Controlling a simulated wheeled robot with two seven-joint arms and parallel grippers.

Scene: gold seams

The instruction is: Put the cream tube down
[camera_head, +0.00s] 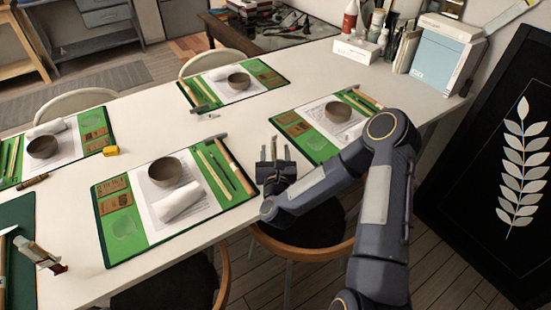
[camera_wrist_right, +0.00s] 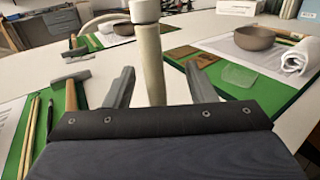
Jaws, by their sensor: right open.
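The cream tube (camera_wrist_right: 152,62) is a slim beige cylinder with a paler grey-white cap at its top. In the right wrist view it stands upright between the two fingers of my right gripper (camera_wrist_right: 152,88). A gap shows on both sides of it; its lower end is hidden behind the gripper's body. In the head view my right gripper (camera_head: 275,150) is open at the table's front edge, between two green mats. The tube is too small to make out clearly there. My left gripper is not in view.
Green mats with bowls, towels and tools lie on both sides: the front mat (camera_head: 142,235) and the right mat (camera_head: 318,147). A hammer-like tool (camera_wrist_right: 70,79) lies left of the fingers. Bare white table (camera_head: 310,75) extends behind.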

